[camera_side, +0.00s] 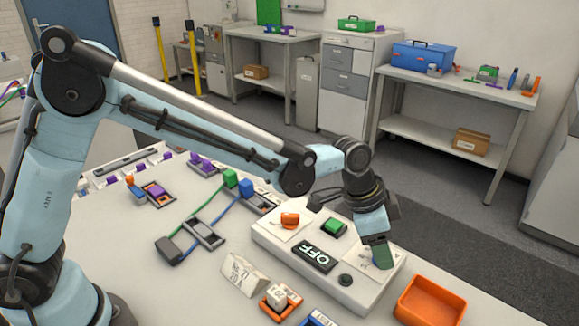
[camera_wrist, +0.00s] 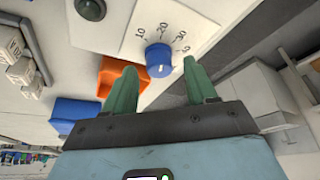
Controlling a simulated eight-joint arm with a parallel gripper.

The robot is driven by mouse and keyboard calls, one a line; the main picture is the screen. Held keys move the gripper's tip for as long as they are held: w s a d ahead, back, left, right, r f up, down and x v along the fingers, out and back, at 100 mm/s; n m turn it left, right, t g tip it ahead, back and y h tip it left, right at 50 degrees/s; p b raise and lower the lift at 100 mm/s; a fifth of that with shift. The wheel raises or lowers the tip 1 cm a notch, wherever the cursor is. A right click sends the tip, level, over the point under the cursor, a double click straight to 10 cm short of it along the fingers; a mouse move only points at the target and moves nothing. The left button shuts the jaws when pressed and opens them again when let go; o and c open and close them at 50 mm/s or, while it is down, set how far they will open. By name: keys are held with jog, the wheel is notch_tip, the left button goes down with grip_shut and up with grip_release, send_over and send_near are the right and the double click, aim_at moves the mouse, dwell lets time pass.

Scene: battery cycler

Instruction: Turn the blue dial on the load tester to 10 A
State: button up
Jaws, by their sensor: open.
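The load tester (camera_side: 330,235) is a white box on the table with an OFF display (camera_side: 317,256). Its blue dial (camera_wrist: 158,57) shows in the wrist view, ringed by a printed scale that starts at 10 on the left. A small white mark shows on the dial's near face; I cannot surely tell which number it points to. My gripper (camera_wrist: 160,66) is open, its two green fingers on either side of the dial with visible gaps. In the side view my gripper (camera_side: 378,256) is at the tester's right end and mostly hides the dial.
A folded label card (camera_side: 243,274) and battery holders (camera_side: 281,300) lie in front.

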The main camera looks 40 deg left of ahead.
jog(key=shift+d+f, duration=0.1)
jog(key=shift+f, duration=0.2)
jog(key=shift+c, duration=0.3)
jog(key=c, duration=1)
jog(key=shift+n, duration=0.3)
jog(key=n+y, duration=0.1)
jog(key=n, duration=0.2)
jog(key=shift+d+t, duration=0.1)
jog(key=shift+t, duration=0.3)
jog(key=shift+d+n+t+y, duration=0.1)
jog(key=shift+n+t+y, duration=0.45)
jog(key=shift+n, duration=1.65)
jog(key=shift+y, duration=0.25)
